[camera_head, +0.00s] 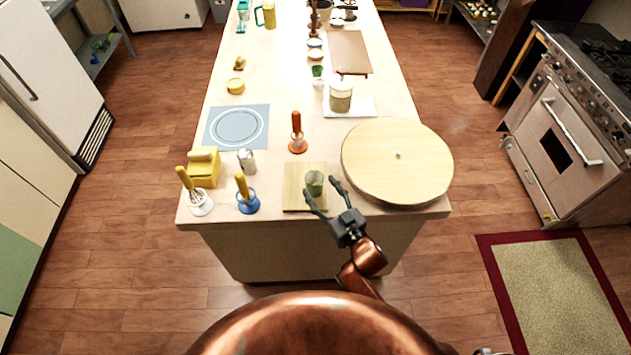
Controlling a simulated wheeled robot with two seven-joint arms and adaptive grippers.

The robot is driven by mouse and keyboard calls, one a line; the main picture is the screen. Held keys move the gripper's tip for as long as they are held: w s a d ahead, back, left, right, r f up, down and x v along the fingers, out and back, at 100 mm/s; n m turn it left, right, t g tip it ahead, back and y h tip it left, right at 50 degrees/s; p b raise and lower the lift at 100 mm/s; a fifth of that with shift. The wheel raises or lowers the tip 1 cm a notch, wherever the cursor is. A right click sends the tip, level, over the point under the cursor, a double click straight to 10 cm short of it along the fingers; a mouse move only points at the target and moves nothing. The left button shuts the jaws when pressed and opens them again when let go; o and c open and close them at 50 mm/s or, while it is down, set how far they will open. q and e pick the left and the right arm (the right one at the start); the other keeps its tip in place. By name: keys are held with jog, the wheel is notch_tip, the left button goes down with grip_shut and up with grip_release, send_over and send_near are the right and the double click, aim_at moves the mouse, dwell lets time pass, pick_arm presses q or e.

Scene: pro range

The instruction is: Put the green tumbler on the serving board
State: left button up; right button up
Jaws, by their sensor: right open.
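The green tumbler (314,183) stands upright on a small square wooden board (292,205), which looks like the serving board, at the near edge of the counter. My right gripper (321,187) reaches in from the near side. It is open, with one fingertip to the left of the tumbler's lower part and the other to its right. I cannot tell whether either finger touches the glass. My left gripper is not in view.
A large round wooden board (420,160) lies close on the right. A blue-based yellow-handled tool (247,195), a metal shaker (247,161), an orange-handled tool (297,133) and a yellow block-shaped thing (205,167) stand nearby. A grey mat (215,130) lies behind.

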jog(key=v, duration=0.8)
